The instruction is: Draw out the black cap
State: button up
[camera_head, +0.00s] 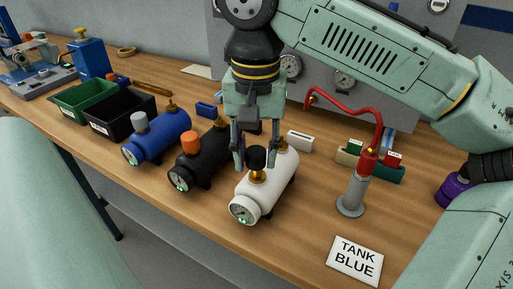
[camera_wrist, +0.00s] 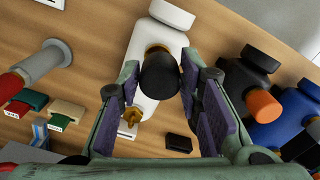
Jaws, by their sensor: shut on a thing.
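The black cap (camera_head: 257,158) sits at the brass neck on top of the white tank (camera_head: 253,198). My gripper (camera_head: 256,163) points down over it, with one finger on each side, shut on the cap. In the wrist view the black cap (camera_wrist: 160,75) is between the two finger pads, above the white tank (camera_wrist: 147,42). A brass ring shows at the cap's edge. I cannot tell whether the cap is seated on the neck or slightly raised.
The black tank with an orange cap (camera_head: 190,143) and the blue tank with a grey cap (camera_head: 139,124) stand to the left. A grey pump with a red hose (camera_head: 352,192) stands right, behind a "TANK BLUE" card (camera_head: 355,261). Green (camera_head: 84,107) and black (camera_head: 122,116) bins lie far left.

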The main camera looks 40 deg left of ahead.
jog(key=shift+r, duration=0.3)
jog(key=shift+r+p, duration=1.1)
jog(key=shift+r, duration=0.85)
